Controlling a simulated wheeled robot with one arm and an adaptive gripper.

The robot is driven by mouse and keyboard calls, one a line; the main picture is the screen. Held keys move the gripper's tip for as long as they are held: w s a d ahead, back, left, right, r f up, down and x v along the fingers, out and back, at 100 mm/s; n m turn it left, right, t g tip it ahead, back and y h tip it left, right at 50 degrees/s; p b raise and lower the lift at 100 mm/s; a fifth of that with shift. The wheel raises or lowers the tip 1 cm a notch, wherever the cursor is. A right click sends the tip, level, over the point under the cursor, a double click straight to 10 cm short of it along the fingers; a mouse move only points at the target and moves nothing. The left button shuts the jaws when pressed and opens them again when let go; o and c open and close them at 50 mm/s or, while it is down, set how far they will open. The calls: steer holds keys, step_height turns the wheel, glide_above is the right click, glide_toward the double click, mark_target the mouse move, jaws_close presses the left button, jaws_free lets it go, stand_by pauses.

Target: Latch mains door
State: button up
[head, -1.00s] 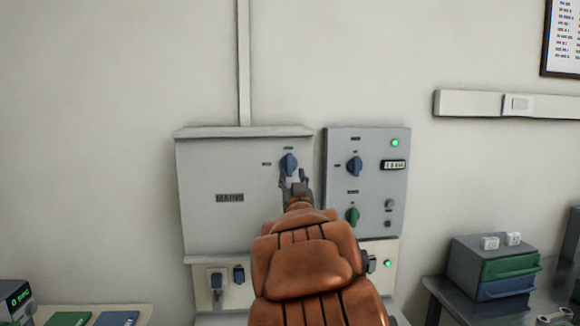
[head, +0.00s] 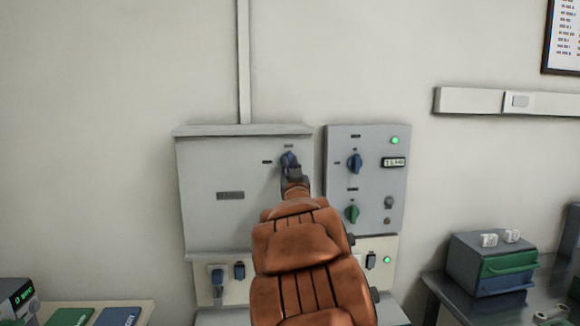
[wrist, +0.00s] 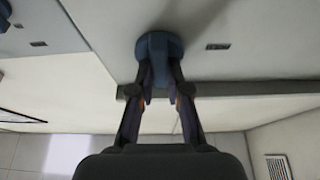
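The grey mains door (head: 205,165) is closed flat on the wall box, with a dark label plate (head: 230,196) on it. Its blue rotary latch knob (head: 289,160) is at the upper right of the door. My gripper (head: 291,172) is at this knob and covers its lower part. In the wrist view the blue knob (wrist: 158,46) is at the top centre, its handle between my two fingers (wrist: 161,80). The fingers are drawn in close on both sides of the handle and look shut on it; exact contact is partly hidden.
Sockets (head: 217,282) are below. A bench with a drawer box (head: 470,250) is at the right.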

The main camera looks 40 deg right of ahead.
jaws_close()
steer(key=shift+n+b, duration=0.3)
steer(key=shift+n, duration=0.3)
steer(key=shift+d+f+n+t+y+b, duration=0.1)
steer(key=shift+n+t+y+b, duration=0.25)
steer(key=shift+n+y, duration=0.45)
steer(key=n, duration=0.2)
steer(key=n+t+y, duration=0.1)
steer(key=n, duration=0.1)
steer(key=shift+y, duration=0.3)
steer(key=n+y, duration=0.2)
steer(key=n, duration=0.2)
steer(key=shift+s+n, duration=0.1)
steer(key=shift+n, duration=0.3)
steer(key=n+y, duration=0.1)
steer(key=n, duration=0.1)
steer(key=n+p, duration=0.1)
steer(key=n+y, duration=0.1)
steer(key=n, duration=0.1)
steer(key=shift+r+n+g+y, duration=0.25)
steer(key=shift+n+y, duration=0.05)
steer(key=n+g+p, duration=0.1)
steer(key=n, duration=0.1)
steer(key=n+y+p, duration=0.1)
steer(key=n, duration=0.2)
steer(key=shift+f+g, duration=0.1)
steer(key=shift+g, duration=0.3)
steer(key=shift+p, duration=0.3)
steer(key=o, duration=0.6)
jaws_free()
